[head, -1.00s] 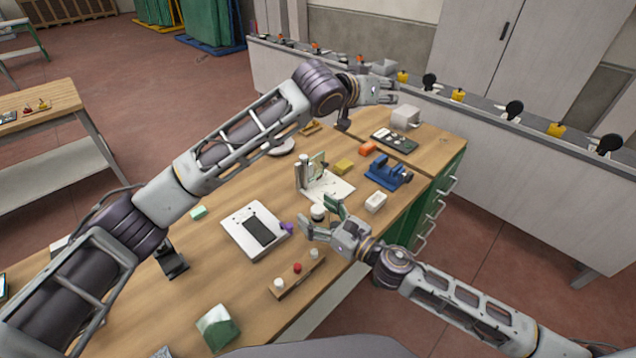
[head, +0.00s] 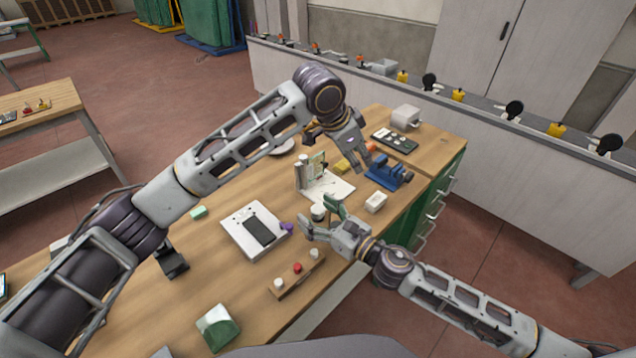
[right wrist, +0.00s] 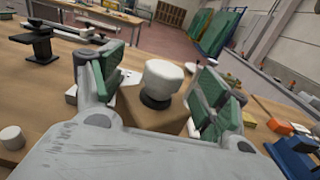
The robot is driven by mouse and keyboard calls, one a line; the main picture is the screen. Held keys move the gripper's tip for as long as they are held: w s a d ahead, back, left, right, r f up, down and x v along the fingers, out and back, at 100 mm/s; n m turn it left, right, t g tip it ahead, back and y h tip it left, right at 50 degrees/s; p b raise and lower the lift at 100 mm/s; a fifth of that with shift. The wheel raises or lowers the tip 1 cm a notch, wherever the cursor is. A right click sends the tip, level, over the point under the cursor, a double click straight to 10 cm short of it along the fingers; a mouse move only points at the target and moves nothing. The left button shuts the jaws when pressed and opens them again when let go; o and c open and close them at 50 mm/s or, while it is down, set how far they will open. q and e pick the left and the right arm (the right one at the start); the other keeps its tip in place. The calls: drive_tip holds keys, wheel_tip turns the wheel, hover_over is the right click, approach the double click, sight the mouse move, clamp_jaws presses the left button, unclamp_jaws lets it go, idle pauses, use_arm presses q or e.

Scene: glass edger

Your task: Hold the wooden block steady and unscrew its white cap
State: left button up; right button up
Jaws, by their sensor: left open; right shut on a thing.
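The wooden block (right wrist: 150,115) stands between the green pads of my right gripper (right wrist: 158,80) in the right wrist view, and the gripper is shut on it. The white cap (right wrist: 164,76) sits on top of the block above a dark ring. In the head view the cap (head: 318,211) shows between the fingers of my right gripper (head: 318,219), while the block is mostly hidden. My left gripper (head: 363,166) is open and empty. It points down over the far part of the bench, beyond and to the right of the cap, apart from it.
A blue vise (head: 388,173) and a white box (head: 376,202) are right of the cap. A white stand (head: 302,175) is just behind it. A white panel device (head: 239,243) is left, and a wooden strip with knobs (head: 297,279) lies in front.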

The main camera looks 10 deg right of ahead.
sight(318, 208)
use_arm(q)
drive_tip(key=s+a+f+m+g+y, duration=0.1)
drive_tip(key=s+a+m, duration=0.1)
drive_tip(key=a+m, duration=0.1)
drive_tip(key=s+a+f+m+g+y, duration=0.1)
drive_tip(key=a+m+y, duration=0.1)
drive_tip(key=a+m, duration=0.1)
drive_tip(key=s+a+f+m+g+y, duration=0.1)
drive_tip(key=s+a+m+y, duration=0.1)
drive_tip(key=a+m, duration=0.1)
drive_tip(key=shift+s+a+m, duration=0.2)
drive_tip(key=shift+s+m, duration=0.1)
drive_tip(key=shift+m, duration=0.3)
drive_tip(key=shift+s+a+m, duration=0.1)
drive_tip(key=shift+a+m, duration=0.15)
drive_tip(key=shift+m, duration=1.45)
drive_tip(key=shift+f, duration=0.2)
drive_tip(key=shift+f, duration=3.9)
drive_tip(key=shift+c, duration=0.3)
